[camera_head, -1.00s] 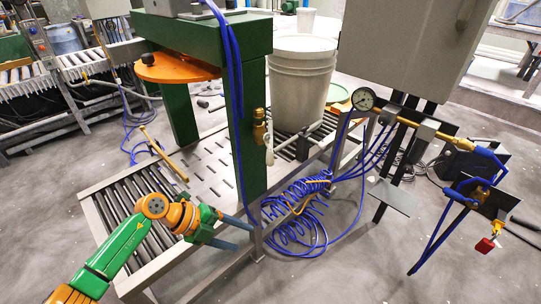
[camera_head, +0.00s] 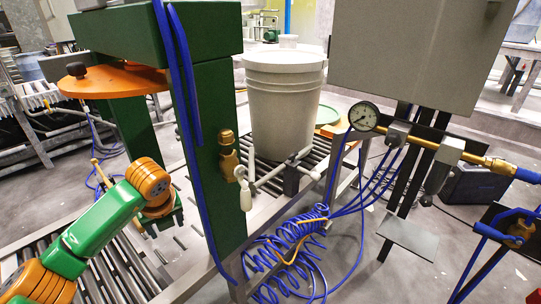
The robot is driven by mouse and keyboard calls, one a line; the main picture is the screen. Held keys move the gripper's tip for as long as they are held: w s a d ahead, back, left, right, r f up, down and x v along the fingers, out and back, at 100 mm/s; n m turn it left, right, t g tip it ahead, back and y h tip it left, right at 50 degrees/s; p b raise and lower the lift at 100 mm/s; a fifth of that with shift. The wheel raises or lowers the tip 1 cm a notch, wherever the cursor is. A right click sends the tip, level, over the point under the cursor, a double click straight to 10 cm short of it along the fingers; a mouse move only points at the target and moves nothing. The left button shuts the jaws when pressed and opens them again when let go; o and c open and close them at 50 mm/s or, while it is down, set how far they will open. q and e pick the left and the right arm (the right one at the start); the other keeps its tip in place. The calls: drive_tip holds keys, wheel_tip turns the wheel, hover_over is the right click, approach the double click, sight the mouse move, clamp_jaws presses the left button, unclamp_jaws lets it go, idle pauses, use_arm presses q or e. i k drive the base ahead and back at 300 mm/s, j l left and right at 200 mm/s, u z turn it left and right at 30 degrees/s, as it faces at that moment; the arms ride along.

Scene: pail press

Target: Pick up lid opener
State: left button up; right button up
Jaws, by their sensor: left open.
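A thin yellow tool (camera_head: 98,167), which may be the lid opener, shows at the left on the press table. Most of it is hidden behind my left arm, and I cannot make out its full shape. My left gripper (camera_head: 166,222) is above the table, in front of the green press frame and to the right of the visible end of the yellow tool. It faces away from me, so its fingers are mostly hidden. It is open and I see nothing in it. My right gripper is not in view.
The green press frame (camera_head: 217,170) with its orange plate (camera_head: 110,82) stands close by my left arm. A white pail (camera_head: 283,110) stands on rollers behind it. Coiled blue hoses (camera_head: 290,245), a pressure gauge (camera_head: 363,116) and a grey cabinet (camera_head: 418,55) are at the right.

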sight(251, 177)
drive_tip(key=i+j+z, duration=0.5)
drive_tip(key=z, duration=0.2)
drive_tip(key=i+j+z, duration=0.15)
drive_tip(key=j+z, duration=0.2)
